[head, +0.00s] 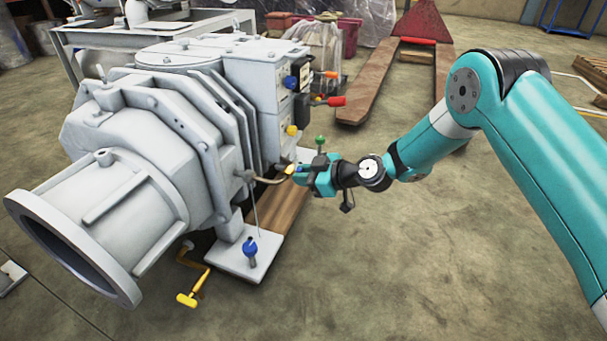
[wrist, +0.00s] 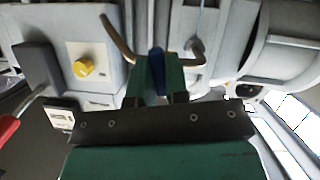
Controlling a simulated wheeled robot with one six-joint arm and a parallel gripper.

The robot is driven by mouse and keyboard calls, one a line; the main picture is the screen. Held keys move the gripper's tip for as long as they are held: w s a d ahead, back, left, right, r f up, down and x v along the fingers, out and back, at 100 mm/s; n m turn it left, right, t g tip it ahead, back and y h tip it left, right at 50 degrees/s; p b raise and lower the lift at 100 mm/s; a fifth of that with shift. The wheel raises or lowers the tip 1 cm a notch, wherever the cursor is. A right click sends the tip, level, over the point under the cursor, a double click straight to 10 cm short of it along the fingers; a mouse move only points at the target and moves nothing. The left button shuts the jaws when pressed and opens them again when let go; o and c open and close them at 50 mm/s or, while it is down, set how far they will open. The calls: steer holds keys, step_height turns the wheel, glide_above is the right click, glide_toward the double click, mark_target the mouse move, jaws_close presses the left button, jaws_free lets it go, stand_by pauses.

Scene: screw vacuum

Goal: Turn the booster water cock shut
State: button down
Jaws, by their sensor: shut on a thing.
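A small blue handle, which I take to be the booster water cock's (wrist: 157,62), sits between the two teal fingers of my gripper in the wrist view. My gripper (wrist: 158,72) is shut on this handle, close to the machine's pale grey side. In the head view my gripper (head: 305,172) reaches in from the right, beside the end of a thin bent pipe (head: 268,180). The pipe also shows in the wrist view (wrist: 117,38). The fingers hide part of the handle, so its exact angle is hard to tell.
The large grey vacuum machine (head: 130,190) fills the left. A yellow knob (head: 291,130), a red handle (head: 336,101) and a green knob (head: 320,140) are nearby. Another blue handle (head: 249,246) and a yellow-handled pipe (head: 188,299) are lower down.

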steer(key=shift+m+g+p, duration=0.7)
steer(key=shift+m+p, duration=0.05)
steer(key=shift+m, duration=0.25)
steer(key=c, duration=1.1)
jaws_free()
steer(key=shift+f+p+v, duration=0.15)
steer(key=shift+p+v, duration=1.85)
steer(key=shift+v, duration=2.35)
steer(key=shift+f+p+v, duration=0.1)
steer(key=shift+p+v, duration=1.9)
steer(key=shift+v, duration=2.35)
steer(key=shift+d, duration=0.1)
